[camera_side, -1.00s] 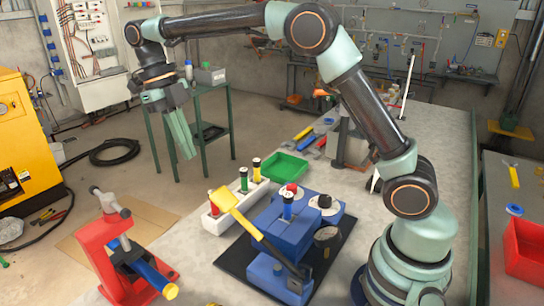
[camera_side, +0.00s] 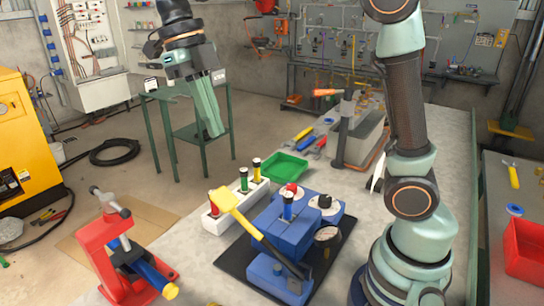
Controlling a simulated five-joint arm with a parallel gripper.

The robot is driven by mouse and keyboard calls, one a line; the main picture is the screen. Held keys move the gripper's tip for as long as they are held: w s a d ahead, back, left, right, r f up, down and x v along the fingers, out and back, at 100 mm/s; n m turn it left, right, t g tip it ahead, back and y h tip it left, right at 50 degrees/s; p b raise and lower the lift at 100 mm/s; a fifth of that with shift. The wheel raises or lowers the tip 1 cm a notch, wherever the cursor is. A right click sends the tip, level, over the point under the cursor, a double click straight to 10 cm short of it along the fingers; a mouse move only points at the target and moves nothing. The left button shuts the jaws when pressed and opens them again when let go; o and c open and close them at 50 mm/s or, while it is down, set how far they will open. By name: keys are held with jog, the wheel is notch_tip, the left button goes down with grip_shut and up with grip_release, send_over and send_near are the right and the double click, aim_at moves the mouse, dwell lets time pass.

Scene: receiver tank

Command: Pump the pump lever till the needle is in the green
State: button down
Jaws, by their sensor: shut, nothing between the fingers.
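The pump lever (camera_side: 245,220) has a yellow paddle-shaped handle and a dark lower shaft. It slants up to the left from a blue pump base (camera_side: 268,279) on a black mat. Behind the base is the blue tank (camera_side: 285,234), with a blue-topped post, a red knob and a black knob on it. A small round gauge (camera_side: 327,236) with a pale face is at the tank's right; its needle is too small to read. My gripper (camera_side: 214,136) is shut and empty, pointing down, high above and behind the lever, clear of it.
A white block (camera_side: 223,219) with red, green and yellow-topped pegs stands left of the tank. A green tray (camera_side: 284,167) lies behind. A red vise-like stand (camera_side: 112,255) is at front left. A red bin (camera_side: 526,245) is far right. Open air surrounds my gripper.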

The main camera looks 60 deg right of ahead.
jog(key=x, duration=1)
jog(key=shift+a+f, duration=0.1)
jog(key=shift+a, duration=0.25)
jog(key=shift+w+f, duration=0.35)
jog(key=shift+f, duration=0.2)
jog(key=shift+w+f, duration=0.35)
jog(key=shift+f, duration=0.15)
jog(key=shift+w+f, duration=0.35)
jog(key=shift+f, duration=0.2)
